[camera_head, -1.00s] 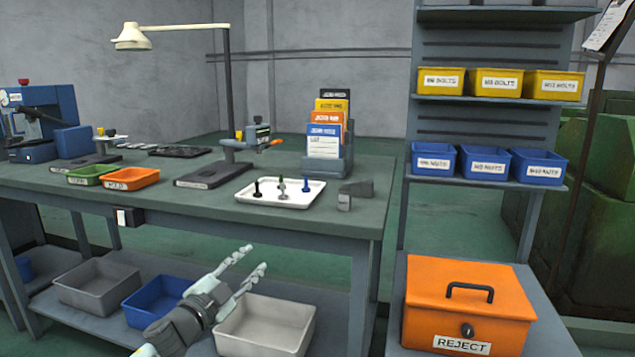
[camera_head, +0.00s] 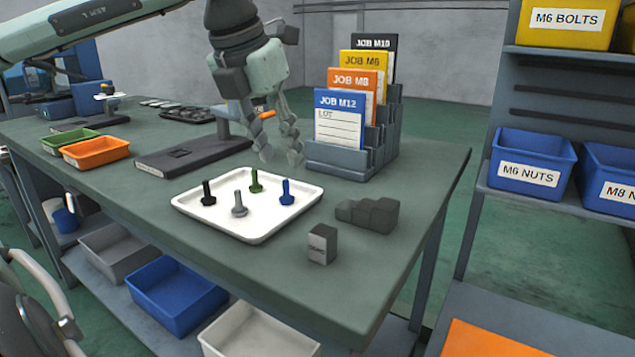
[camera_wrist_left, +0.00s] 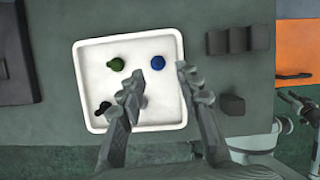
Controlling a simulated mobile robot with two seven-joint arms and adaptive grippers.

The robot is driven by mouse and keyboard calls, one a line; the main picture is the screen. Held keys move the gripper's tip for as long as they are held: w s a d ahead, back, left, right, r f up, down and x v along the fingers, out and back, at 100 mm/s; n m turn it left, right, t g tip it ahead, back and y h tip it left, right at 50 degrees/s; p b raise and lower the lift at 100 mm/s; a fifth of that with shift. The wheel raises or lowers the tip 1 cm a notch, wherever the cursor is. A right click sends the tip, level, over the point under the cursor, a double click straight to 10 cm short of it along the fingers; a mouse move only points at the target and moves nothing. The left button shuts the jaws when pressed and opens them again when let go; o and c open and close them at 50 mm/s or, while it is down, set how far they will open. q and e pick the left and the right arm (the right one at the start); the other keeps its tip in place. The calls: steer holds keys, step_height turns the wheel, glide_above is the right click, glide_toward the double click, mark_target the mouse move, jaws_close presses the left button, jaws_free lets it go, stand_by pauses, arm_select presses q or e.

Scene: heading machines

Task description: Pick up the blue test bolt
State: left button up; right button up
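The blue test bolt (camera_head: 286,193) stands upright on its head near the right corner of the white tray (camera_head: 262,226). In the left wrist view the blue bolt (camera_wrist_left: 159,63) shows from above, just beyond the gap between my fingertips. My left gripper (camera_head: 280,158) is open and empty, pointing down above the table behind the tray in the head view. Its two fingers (camera_wrist_left: 157,78) are well apart in the left wrist view. Pale jointed parts at the lower right of that view may be my right gripper (camera_wrist_left: 298,108); its state is unclear.
A green bolt (camera_head: 256,181), a grey bolt (camera_head: 239,204) and a black bolt (camera_head: 208,193) share the tray. The job card rack (camera_head: 345,160) stands close behind. A dark stepped block (camera_head: 368,214) and a small dark box (camera_head: 322,243) lie right of the tray.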

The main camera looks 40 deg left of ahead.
mark_target(285, 180)
arm_select(q)
steer(key=x, duration=0.7)
steer(key=shift+s+a+f+p, duration=0.1)
steer(key=shift+a+f+p, duration=0.2)
jaws_close()
